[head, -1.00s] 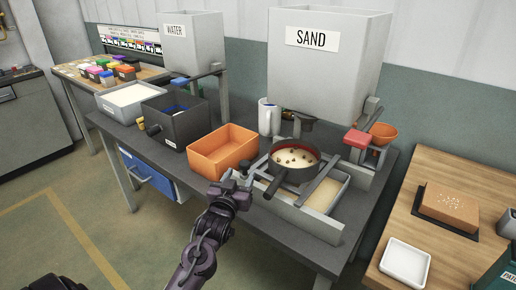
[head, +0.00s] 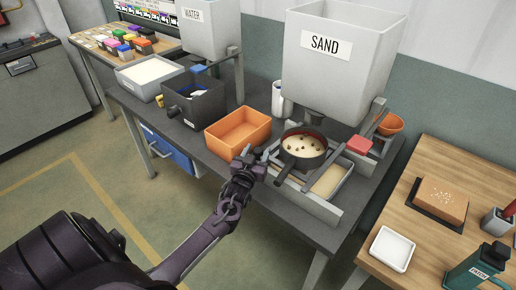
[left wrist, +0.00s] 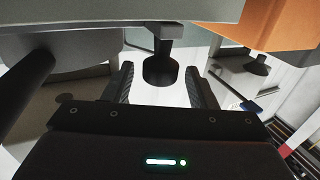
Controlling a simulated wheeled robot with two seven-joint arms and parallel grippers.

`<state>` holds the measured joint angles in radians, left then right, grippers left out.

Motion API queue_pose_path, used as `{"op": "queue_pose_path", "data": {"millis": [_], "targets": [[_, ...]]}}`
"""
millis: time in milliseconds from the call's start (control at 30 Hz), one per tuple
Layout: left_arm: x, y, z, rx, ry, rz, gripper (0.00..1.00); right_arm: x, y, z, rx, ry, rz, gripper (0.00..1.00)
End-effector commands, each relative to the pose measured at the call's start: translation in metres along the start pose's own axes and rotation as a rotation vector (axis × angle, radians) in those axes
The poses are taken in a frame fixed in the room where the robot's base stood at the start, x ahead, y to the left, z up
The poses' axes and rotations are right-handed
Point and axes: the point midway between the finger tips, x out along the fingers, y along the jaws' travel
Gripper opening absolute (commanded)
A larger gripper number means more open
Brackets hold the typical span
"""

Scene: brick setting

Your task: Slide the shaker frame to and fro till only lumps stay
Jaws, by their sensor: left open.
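The round sieve (head: 303,149) has a dark rim and a dark handle. It holds pale sand with several brown lumps and sits on the shaker frame (head: 312,172) over a grey tray (head: 327,207) with sand in it. My left gripper (head: 254,163) is at the frame's left front end, beside the orange bin. In the left wrist view, my open fingers (left wrist: 160,90) point at a dark knob (left wrist: 160,69) on a grey bar. The knob shows between the fingertips, and I cannot tell whether they touch it. My right gripper is not in view.
The sand hopper (head: 338,62) hangs above the sieve. An orange bin (head: 223,145) and a black bin (head: 190,108) stand to the left. A wooden table (head: 395,218) at the right holds a brown brick (head: 441,197) and a white dish (head: 391,250).

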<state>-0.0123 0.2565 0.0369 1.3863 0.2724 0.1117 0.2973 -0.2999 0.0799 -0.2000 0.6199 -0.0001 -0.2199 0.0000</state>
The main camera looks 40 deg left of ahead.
Motion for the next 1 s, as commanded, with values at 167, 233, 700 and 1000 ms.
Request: {"op": "queue_pose_path", "data": {"millis": [167, 233, 700, 1000], "targets": [[0.0124, 0.0000, -0.0002, 0.000, -0.001, 0.000, 0.52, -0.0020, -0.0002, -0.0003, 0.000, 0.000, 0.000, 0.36], [0.0137, 0.0001, 0.0001, 0.000, -0.001, 0.000, 0.52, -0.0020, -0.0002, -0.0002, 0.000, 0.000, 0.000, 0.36], [0.0134, 0.0001, 0.0002, 0.000, -0.001, 0.000, 0.17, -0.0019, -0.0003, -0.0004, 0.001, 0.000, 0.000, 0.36], [0.0121, 0.0031, 0.0001, -0.002, -0.002, 0.001, 0.00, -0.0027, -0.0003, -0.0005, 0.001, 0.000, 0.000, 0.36]]}}
